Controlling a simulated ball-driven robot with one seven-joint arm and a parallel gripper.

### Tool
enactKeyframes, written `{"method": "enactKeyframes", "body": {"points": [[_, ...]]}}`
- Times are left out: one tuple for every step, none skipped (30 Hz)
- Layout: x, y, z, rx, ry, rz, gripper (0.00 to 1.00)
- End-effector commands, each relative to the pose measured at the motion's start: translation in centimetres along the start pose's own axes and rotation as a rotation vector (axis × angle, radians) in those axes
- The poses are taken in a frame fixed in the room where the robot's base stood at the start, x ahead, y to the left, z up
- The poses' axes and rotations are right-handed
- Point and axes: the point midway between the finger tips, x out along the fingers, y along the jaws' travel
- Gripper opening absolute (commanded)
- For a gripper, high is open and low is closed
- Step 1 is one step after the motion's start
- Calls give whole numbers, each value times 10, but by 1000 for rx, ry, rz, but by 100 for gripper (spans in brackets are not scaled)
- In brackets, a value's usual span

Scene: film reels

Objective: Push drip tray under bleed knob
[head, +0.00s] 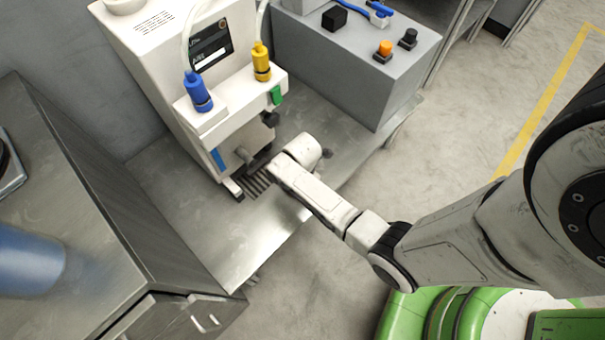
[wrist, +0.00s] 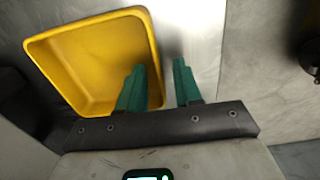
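The yellow drip tray (wrist: 66,52) is an open square tray in the wrist view, left of centre; I do not see it in the head view. My gripper (wrist: 160,66) has two green fingers apart. The left finger overlaps the tray's inside and the right finger is outside its right wall, over bare steel. I cannot tell whether either touches it. In the head view the fingers are hidden by my wrist, beside the white machine (head: 165,75). A black knob (head: 270,119) on the machine's side may be the bleed knob.
The machine stands on a steel table (head: 205,225) with a dark slotted grille at its foot. Blue (head: 197,92) and yellow (head: 262,62) fittings with hoses top its front. A grey control box (head: 345,75) stands behind right. The table's front left is clear.

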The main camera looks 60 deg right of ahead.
Motion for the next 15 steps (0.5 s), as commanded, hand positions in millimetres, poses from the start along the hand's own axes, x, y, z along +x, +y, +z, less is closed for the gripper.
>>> {"method": "enactKeyframes", "body": {"points": [[0, 0, 0, 0, 0, 0, 34], [0, 0, 0, 0, 0, 0, 34], [0, 0, 0, 0, 0, 0, 34], [0, 0, 0, 0, 0, 0, 32], [0, 0, 0, 0, 0, 0, 29], [0, 0, 0, 0, 0, 0, 25], [0, 0, 0, 0, 0, 0, 23], [0, 0, 0, 0, 0, 0, 20], [0, 0, 0, 0, 0, 0, 16], [0, 0, 0, 0, 0, 0, 13], [0, 0, 0, 0, 0, 0, 10], [0, 0, 0, 0, 0, 0, 6], [0, 0, 0, 0, 0, 0, 3], [0, 0, 0, 0, 0, 0, 1], [0, 0, 0, 0, 0, 0, 0]]}}
